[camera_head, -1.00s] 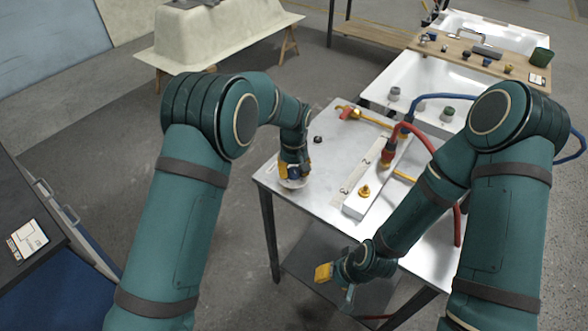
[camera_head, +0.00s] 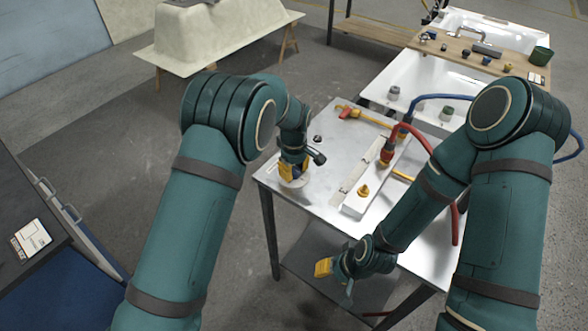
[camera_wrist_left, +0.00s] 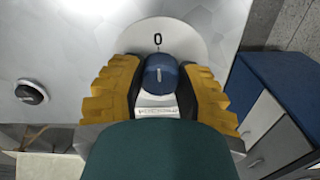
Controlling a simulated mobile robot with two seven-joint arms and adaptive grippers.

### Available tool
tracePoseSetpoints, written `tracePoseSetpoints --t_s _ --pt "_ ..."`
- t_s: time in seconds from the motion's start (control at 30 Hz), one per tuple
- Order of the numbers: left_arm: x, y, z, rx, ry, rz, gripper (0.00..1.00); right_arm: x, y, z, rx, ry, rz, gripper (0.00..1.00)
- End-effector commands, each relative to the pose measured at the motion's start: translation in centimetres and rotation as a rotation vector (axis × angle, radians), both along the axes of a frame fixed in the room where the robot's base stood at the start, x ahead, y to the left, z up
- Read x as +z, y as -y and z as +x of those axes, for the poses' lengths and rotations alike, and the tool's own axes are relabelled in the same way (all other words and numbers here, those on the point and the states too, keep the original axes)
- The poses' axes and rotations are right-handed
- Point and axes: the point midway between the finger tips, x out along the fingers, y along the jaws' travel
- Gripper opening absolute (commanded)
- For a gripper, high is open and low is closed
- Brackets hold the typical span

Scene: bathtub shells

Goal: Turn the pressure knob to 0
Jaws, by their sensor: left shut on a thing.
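The blue pressure knob (camera_wrist_left: 160,74) sits on a round white dial plate (camera_wrist_left: 185,35) marked with a black 0 (camera_wrist_left: 157,38). Its white pointer line stands upright in the left wrist view and lines up with the 0. My left gripper (camera_wrist_left: 160,85) has one yellow finger on each side of the knob and is shut on it. In the head view my left gripper (camera_head: 292,170) is over the dial plate (camera_head: 293,182) at the table's near left corner, and the knob is hidden. My right gripper (camera_head: 335,275) hangs off the table's front; its opening is unclear.
The metal table (camera_head: 325,185) carries a small black knob (camera_head: 318,139), also in the left wrist view (camera_wrist_left: 32,92). A white block (camera_head: 362,190) with a brass fitting (camera_head: 363,191), a red-and-blue valve (camera_head: 388,155) and hoses stands to the right.

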Motion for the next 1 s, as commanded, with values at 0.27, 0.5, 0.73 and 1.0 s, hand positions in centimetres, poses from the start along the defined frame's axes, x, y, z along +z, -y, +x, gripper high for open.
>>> tracePoseSetpoints --t_s 0.27,0.5,0.73,1.0 --pt "-0.1 0.0 -0.1 0.006 -0.002 0.001 0.00 0.0 0.0 0.0 0.000 0.000 0.000 0.47" --pt "-0.1 0.0 -0.1 0.005 -0.002 0.001 0.68 0.0 0.0 0.0 0.000 0.000 0.000 0.47" --pt "0.0 0.0 0.0 0.004 -0.001 0.000 0.68 0.0 0.0 0.0 0.000 0.000 0.000 0.47" --pt "2.0 0.0 0.1 0.004 0.002 -0.001 0.68 0.0 0.0 0.0 0.000 0.000 0.000 0.47"
